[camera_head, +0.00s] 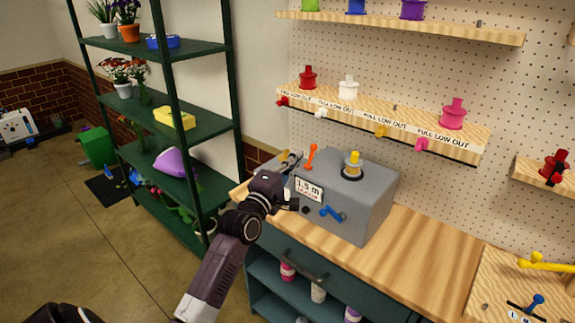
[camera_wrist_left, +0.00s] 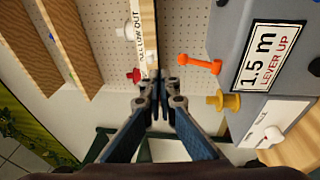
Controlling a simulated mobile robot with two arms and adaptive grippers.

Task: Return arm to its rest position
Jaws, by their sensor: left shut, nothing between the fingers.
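My left gripper (camera_head: 292,160) is at the left end of the grey machine (camera_head: 362,213), above the wooden counter. In the left wrist view its fingers (camera_wrist_left: 160,88) are shut together with nothing between them. The orange lever (camera_head: 311,155) stands up on the machine, just right of the gripper, and it also shows in the wrist view (camera_wrist_left: 200,64). No contact shows between them. The machine's label (camera_head: 308,188) reads 1.5 m. A yellow spool (camera_head: 353,160) sits on its top and a blue handle (camera_head: 331,213) on its front. My right gripper is not in view.
A green shelf rack (camera_head: 178,128) with flower pots stands at the left. Pegboard shelves (camera_head: 380,112) with colored spools hang above the counter (camera_head: 425,252). A green bin (camera_head: 97,147) is at the far left. The floor (camera_head: 105,245) in front is open.

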